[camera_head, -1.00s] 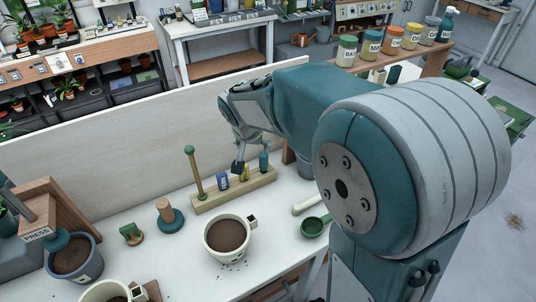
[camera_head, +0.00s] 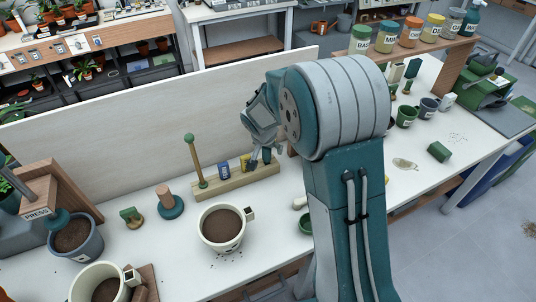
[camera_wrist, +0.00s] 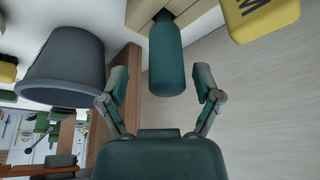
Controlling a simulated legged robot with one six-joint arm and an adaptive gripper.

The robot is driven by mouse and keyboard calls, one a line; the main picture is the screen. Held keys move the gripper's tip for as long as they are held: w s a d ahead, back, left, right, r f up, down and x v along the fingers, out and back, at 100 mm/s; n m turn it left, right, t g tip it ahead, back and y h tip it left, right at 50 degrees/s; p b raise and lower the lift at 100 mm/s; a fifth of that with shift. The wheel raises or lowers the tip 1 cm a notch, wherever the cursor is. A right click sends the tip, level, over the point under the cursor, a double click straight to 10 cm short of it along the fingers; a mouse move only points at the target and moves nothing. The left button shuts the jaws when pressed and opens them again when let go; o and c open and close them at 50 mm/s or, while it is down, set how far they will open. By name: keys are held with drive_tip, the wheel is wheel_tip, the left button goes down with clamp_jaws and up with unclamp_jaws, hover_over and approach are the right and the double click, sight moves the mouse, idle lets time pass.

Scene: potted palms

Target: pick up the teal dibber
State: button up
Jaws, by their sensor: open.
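The teal dibber (camera_head: 267,156) stands at the right end of a wooden rack (camera_head: 212,191) on the white table, partly hidden by my gripper (camera_head: 259,158) in the head view. In the wrist view the dibber (camera_wrist: 166,62) is a rounded teal handle set in the pale rack (camera_wrist: 203,18). My gripper (camera_wrist: 161,86) is open there, one finger on each side of the handle's rounded end. A gap shows on both sides, and the fingers hold nothing.
A yellow block (camera_wrist: 262,15) is close beside the dibber in the wrist view, and a grey pot (camera_wrist: 62,65) is on the other side. A soil-filled pot (camera_head: 222,245) stands in front.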

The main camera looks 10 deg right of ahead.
drive_tip(key=shift+x, duration=1.2)
drive_tip(key=shift+a+f, duration=0.15)
drive_tip(key=shift+a, duration=0.55)
drive_tip(key=c, duration=0.4)
drive_tip(key=shift+d, duration=0.1)
drive_tip(key=c, duration=0.5)
drive_tip(key=shift+d, duration=0.25)
drive_tip(key=shift+c, duration=1.1)
drive_tip(key=shift+d, duration=0.15)
clamp_jaws()
